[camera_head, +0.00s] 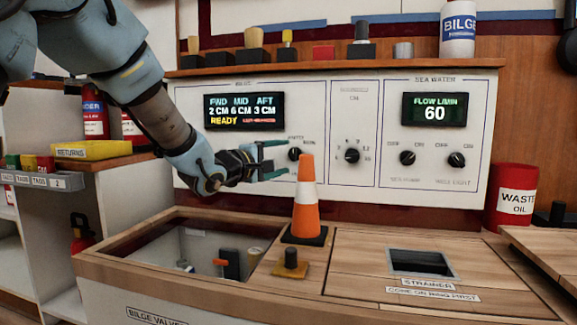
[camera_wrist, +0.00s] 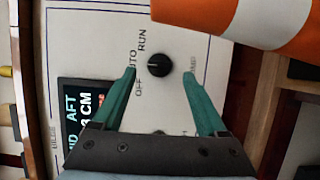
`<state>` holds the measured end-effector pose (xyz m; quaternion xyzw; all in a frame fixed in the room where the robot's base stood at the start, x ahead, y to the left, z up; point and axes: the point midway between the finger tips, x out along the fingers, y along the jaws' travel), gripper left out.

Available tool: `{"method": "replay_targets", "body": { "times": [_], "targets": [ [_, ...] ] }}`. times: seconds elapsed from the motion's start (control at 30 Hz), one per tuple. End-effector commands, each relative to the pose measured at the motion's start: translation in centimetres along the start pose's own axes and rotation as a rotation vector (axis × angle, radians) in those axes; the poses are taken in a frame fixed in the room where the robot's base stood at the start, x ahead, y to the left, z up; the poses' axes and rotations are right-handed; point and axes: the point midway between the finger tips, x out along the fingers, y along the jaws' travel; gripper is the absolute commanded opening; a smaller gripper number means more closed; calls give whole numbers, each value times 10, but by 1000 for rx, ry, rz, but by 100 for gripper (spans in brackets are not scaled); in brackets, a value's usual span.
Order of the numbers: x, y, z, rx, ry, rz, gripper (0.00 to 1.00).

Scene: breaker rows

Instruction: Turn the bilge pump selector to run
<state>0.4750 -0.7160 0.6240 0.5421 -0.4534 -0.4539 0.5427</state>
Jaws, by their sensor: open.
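The bilge pump selector is a round black knob (camera_head: 294,154) on the white panel, under the BILGE display. In the wrist view the knob (camera_wrist: 158,64) has OFF, AUTO and RUN lettered around its left side. A faint light mark on it seems to face AUTO, but it is too small to be sure. My gripper (camera_head: 276,158) has green fingers and is open and empty, just left of the knob in the head view. In the wrist view the open gripper (camera_wrist: 160,68) has its fingertips on either side of the knob, with gaps.
An orange-and-white cone (camera_head: 306,200) stands on the counter close to the knob; it fills the top right of the wrist view (camera_wrist: 245,20). More black knobs (camera_head: 352,155) are farther right. An open-topped well (camera_head: 190,245) and a small dark knob on a yellow base (camera_head: 291,262) lie below.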

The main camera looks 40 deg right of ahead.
Motion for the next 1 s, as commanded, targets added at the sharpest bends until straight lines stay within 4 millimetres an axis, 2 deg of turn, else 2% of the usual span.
{"method": "replay_targets", "body": {
  "times": [0.03, 0.2, 0.6, 1.0],
  "targets": [
    [9, -3, 1, 2, -2, 3, 76],
    [28, -2, 0, 1, 0, 0, 76],
    [34, 0, 0, 1, 1, 0, 76],
    [34, 0, 0, 1, 1, 0, 30]
  ]
}}
